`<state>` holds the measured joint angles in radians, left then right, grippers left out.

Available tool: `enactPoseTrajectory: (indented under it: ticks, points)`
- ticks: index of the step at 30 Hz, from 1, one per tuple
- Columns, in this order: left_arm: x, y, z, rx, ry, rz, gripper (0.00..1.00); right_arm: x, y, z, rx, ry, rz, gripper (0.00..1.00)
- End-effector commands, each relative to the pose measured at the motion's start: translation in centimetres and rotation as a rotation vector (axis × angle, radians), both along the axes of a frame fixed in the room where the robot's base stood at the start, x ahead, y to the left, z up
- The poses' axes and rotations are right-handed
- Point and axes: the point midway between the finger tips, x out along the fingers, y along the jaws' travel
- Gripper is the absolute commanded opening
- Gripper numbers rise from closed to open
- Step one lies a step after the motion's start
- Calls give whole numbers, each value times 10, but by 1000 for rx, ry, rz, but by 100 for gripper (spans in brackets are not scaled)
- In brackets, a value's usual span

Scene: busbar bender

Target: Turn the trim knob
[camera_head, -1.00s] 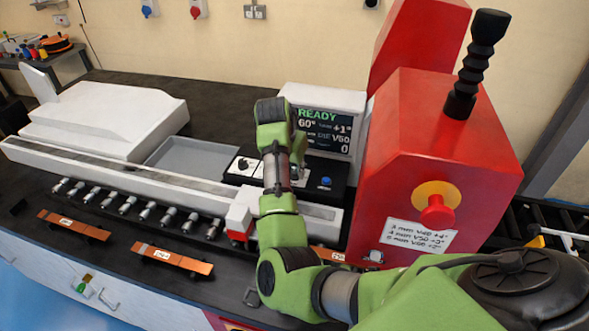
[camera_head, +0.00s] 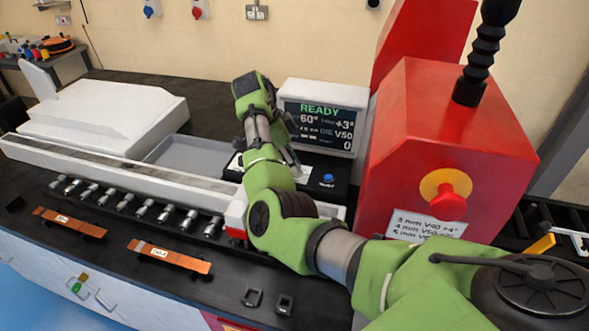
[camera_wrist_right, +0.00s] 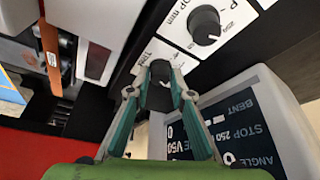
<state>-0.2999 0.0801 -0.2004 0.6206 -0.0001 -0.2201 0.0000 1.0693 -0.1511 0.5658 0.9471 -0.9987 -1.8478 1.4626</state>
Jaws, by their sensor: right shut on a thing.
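My right gripper (camera_head: 293,166) reaches down over the black control panel (camera_head: 336,193) in front of the display. In the right wrist view its fingers (camera_wrist_right: 160,95) are shut on the black trim knob (camera_wrist_right: 160,88), on a white label plate. In the head view the gripper hides this knob. The display (camera_head: 322,127) reads READY, 60°, trim +3°, V50 and 0. A second black knob (camera_wrist_right: 205,25), marked STOP mm, sits beside the held knob. My left gripper is not in view.
A blue button (camera_head: 328,178) is right of the gripper. The red press housing (camera_head: 400,140) with a red emergency stop (camera_head: 448,203) and a rules label (camera_head: 425,226) stands at right. Copper bars (camera_head: 168,257) lie on the bench front. A white rail (camera_head: 110,165) runs left.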

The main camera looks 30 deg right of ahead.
Motion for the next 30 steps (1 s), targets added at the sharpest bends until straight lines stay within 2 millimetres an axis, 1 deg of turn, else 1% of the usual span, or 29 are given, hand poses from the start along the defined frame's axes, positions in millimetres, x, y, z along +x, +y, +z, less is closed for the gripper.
enactPoseTrajectory:
  ticks: [1, 3, 12, 18, 29, 30]
  points:
    - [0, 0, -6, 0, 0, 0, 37, 1, 0, -2, 1, -1, -31, 0]
    - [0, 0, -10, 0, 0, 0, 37, 1, 0, -2, 0, -2, -74, 0]
    - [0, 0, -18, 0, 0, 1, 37, 2, 0, -1, 1, -2, -196, 0]
    - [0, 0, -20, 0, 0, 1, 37, 2, 0, 0, 2, -2, -225, 0]
    - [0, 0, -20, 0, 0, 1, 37, 2, 0, 0, 2, -2, -227, 0]
    - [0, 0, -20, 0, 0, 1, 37, 2, 0, 0, 2, -2, -227, 26]
